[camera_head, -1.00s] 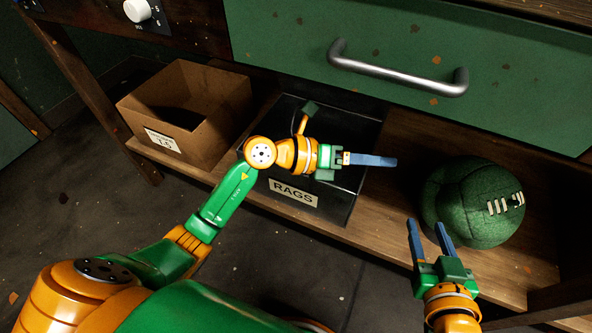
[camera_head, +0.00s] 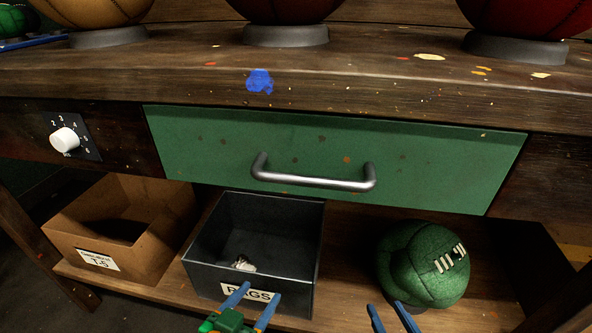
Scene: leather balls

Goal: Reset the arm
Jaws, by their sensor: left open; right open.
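My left gripper (camera_head: 262,290) is at the bottom of the view, its two blue fingers apart in front of the black bin's label; it is open and empty. My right gripper (camera_head: 384,304) shows only its two blue fingertips at the bottom edge, apart and empty, just left of and below the green ball. The rest of both arms is out of view.
A dark green ball (camera_head: 415,265), black RAGS bin (camera_head: 300,275) with a small pale thing inside, and cardboard box (camera_head: 150,235) sit on the lower shelf. Above are a shut green drawer (camera_head: 420,150) and worktop (camera_head: 350,80) holding several balls on stands.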

